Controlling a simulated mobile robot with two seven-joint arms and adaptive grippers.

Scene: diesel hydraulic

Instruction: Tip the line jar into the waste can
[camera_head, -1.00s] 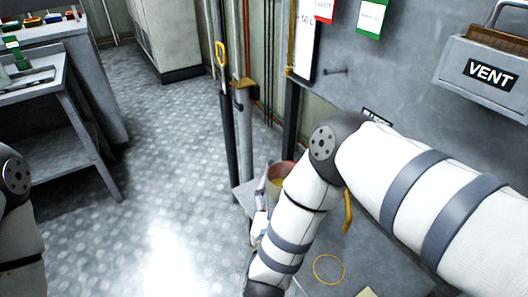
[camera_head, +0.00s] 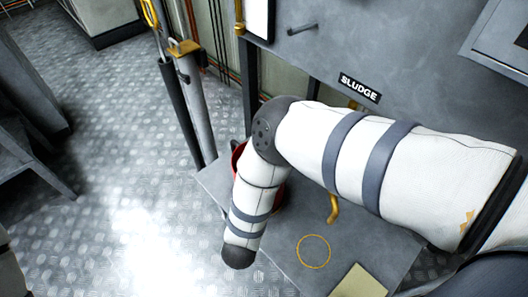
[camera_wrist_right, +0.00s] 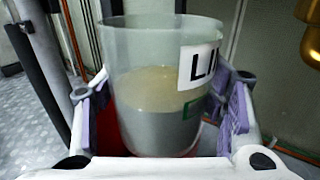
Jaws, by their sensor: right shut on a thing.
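The line jar (camera_wrist_right: 150,60) is a clear cup with a white label showing "LI", seen in the right wrist view. It stands about upright and holds greyish liquid with a tan surface. My right gripper (camera_wrist_right: 160,112) is shut on it, with a purple-padded finger on each side. A red can (camera_head: 237,156), which looks like the waste can, is mostly hidden behind my right arm in the head view. Red also shows behind the jar in the wrist view (camera_wrist_right: 107,132). The can's opening is hidden. My left gripper is out of view.
A grey shelf (camera_head: 300,268) carries a thin yellow ring mark (camera_head: 314,251) and a yellowish pad (camera_head: 358,283). A yellow handle (camera_head: 333,208) hangs below the "SLUDGE" label (camera_head: 359,88). Upright pipes (camera_head: 190,100) stand left of the can. Open metal floor lies further left.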

